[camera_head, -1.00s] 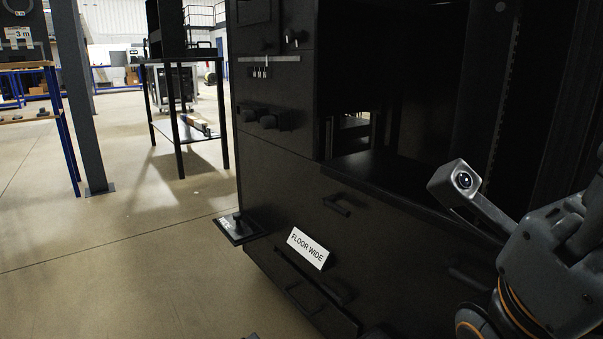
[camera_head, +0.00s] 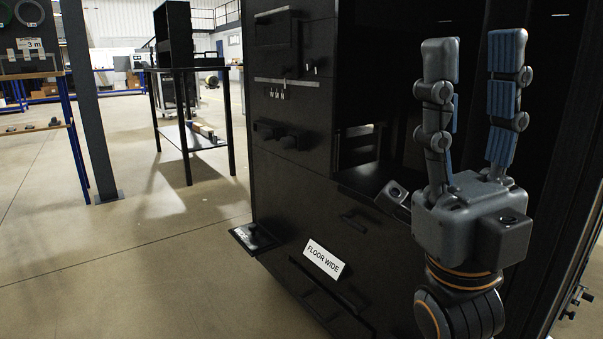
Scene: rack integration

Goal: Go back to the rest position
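My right gripper (camera_head: 474,95) stands upright at the right of the head view, in front of the black rack (camera_head: 310,190). Its two fingers with blue pads point up and are spread apart, with nothing between them. The gripper hides part of the rack's open bay and its right side. My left gripper is not in the head view.
The black rack fills the middle and right, with a white "FLOOR WIDE" sign (camera_head: 323,260) low on its front. A dark table (camera_head: 190,69) and a grey post (camera_head: 87,110) stand at the left. The floor (camera_head: 120,260) at the lower left is clear.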

